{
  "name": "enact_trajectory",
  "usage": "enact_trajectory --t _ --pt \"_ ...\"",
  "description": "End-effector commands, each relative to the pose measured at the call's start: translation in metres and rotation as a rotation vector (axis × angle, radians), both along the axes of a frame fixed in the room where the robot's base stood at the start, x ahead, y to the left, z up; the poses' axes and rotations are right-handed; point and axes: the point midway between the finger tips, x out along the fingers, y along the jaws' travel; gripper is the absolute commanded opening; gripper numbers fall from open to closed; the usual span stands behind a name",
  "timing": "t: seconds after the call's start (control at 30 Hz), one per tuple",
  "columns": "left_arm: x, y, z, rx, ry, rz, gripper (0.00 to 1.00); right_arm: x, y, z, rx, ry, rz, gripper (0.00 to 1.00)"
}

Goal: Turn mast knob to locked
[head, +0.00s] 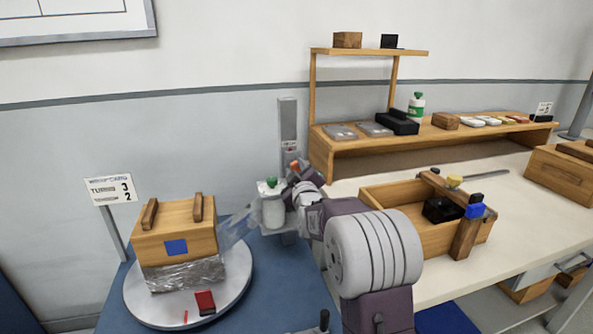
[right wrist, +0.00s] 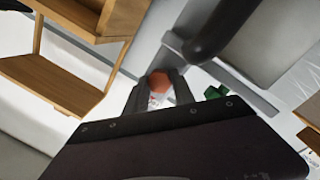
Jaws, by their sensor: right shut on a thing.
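The grey mast (head: 288,118) stands upright against the wall behind the wrapping turntable. The mast knob (head: 295,165) is a small orange-red knob low on the mast; my right gripper (head: 300,176) covers part of it. In the right wrist view the knob (right wrist: 158,82) shows as an orange-red, faceted end between the two fingers of my right gripper (right wrist: 157,92), which is shut on it. A small label on the mast above the knob is too small to read, so I cannot tell the knob's setting. My left gripper is not in view.
A film carriage with a green-topped roll (head: 272,207) sits left of my gripper. Clear film runs from it to a wooden box (head: 175,232) on the round turntable (head: 235,290). A sign (head: 110,189) stands behind. A workbench with a shelf (head: 345,157) and open crate (head: 400,235) is right.

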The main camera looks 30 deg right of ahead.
Motion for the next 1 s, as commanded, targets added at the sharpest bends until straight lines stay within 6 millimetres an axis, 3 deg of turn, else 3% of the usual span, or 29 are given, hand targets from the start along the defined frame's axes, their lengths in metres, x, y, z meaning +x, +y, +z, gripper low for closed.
enact_trajectory --t 0.37,1.0 --pt "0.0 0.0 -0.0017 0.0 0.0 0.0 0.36 -0.0001 -0.0003 0.0007 0.166 -0.042 -0.001 0.0" --pt "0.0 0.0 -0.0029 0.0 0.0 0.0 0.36 -0.0003 -0.0013 0.0031 0.75 -0.182 0.0 0.0"
